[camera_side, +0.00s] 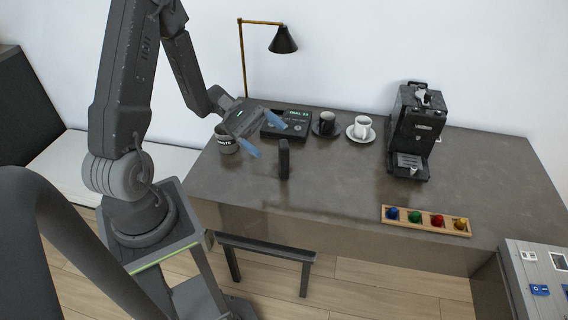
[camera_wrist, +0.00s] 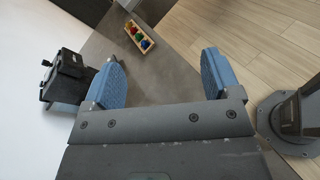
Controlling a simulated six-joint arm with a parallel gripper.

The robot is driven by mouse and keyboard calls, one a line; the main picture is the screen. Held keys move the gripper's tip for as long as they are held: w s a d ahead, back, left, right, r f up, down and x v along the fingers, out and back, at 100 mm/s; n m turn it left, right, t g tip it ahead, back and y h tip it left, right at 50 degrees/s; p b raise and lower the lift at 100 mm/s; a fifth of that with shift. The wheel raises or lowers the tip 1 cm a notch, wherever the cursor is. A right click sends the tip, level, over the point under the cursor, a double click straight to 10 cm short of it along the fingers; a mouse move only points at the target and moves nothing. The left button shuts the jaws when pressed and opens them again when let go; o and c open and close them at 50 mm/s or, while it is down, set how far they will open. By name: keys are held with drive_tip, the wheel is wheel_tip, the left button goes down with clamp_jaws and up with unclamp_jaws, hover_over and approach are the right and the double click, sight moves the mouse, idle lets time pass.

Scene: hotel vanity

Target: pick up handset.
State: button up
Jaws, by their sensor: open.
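The black handset (camera_side: 284,160) stands upright on the dark vanity top, towards its front left, in the side view. The dark phone base (camera_side: 287,125) with a small lit display lies flat behind it. My gripper (camera_side: 279,141) has blue fingers spread wide and empty, above the table to the left of and behind the handset, apart from it. In the wrist view, my gripper (camera_wrist: 160,76) shows both blue fingers apart with bare tabletop between them. I cannot make out the handset in the wrist view.
A black cup (camera_side: 327,121), a white cup (camera_side: 362,126) and a coffee machine (camera_side: 412,135) stand along the back. The middle is clear.

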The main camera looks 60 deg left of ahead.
drive_tip(key=a+f+n+t, duration=0.6)
drive_tip(key=n+t+y, duration=0.5)
drive_tip(key=n+y, duration=0.2)
drive_tip(key=n, duration=0.1)
approach(284, 151)
drive_tip(key=s+a+f, duration=0.2)
drive_tip(key=a, duration=0.1)
drive_tip(key=shift+a+f+x, duration=0.1)
drive_tip(key=shift+f+x, duration=0.05)
drive_tip(key=shift+x, duration=3.2)
drive_tip(key=shift+a+f+x, duration=0.1)
drive_tip(key=shift+a+x, duration=0.05)
drive_tip(key=shift+x, duration=3.25)
drive_tip(key=shift+w, duration=0.1)
drive_tip(key=c, duration=1.2)
drive_tip(key=shift+r, duration=0.15)
